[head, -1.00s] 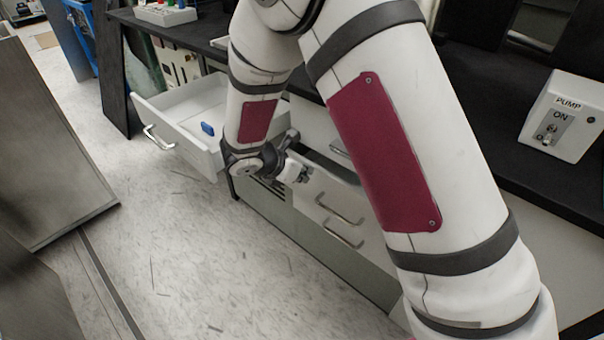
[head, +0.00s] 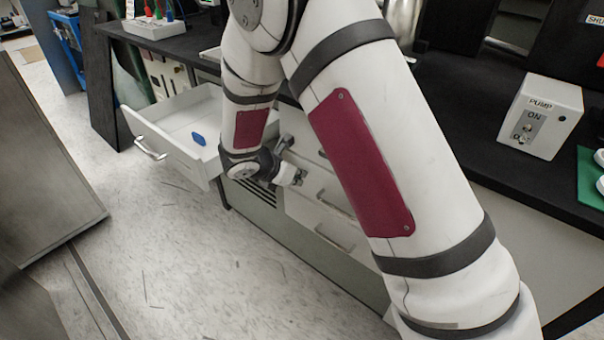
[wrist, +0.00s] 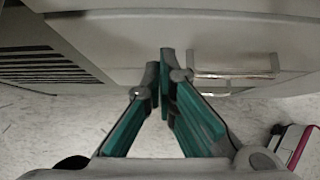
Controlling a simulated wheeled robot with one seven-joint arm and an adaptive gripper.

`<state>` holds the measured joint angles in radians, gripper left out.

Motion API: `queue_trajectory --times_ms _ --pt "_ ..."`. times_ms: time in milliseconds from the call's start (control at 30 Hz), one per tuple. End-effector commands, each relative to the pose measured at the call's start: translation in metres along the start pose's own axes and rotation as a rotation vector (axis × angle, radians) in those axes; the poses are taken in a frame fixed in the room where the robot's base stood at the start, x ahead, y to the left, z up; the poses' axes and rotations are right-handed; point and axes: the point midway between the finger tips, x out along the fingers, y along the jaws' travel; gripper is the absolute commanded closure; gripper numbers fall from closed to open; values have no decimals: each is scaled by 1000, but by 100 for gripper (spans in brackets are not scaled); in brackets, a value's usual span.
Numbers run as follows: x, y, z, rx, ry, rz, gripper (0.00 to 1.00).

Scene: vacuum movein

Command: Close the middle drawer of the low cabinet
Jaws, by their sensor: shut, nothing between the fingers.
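The low cabinet (head: 345,262) has a stack of white drawers with bar handles, partly hidden behind my arm in the head view. The middle drawer's handle (head: 336,203) shows just right of my gripper (head: 300,178). The middle drawer's front looks flush or nearly flush with the others. In the wrist view, my gripper (wrist: 161,65) is shut and empty, its tips at a pale drawer front, left of a metal handle (wrist: 232,66). I cannot tell whether the tips touch the front.
Another white drawer (head: 165,135) stands wide open at the left with a blue object (head: 198,139) inside. A black worktop (head: 480,130) runs above the cabinet and carries a pump box (head: 540,115). The speckled floor (head: 215,265) in front is clear.

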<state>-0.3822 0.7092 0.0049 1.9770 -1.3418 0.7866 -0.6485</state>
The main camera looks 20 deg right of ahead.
Motion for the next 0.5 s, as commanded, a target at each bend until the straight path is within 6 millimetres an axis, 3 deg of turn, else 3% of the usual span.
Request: queue_trajectory --times_ms 300,500 --pt "-70 2 -2 -2 1 3 100" --pt "-96 1 -3 -1 2 1 100"
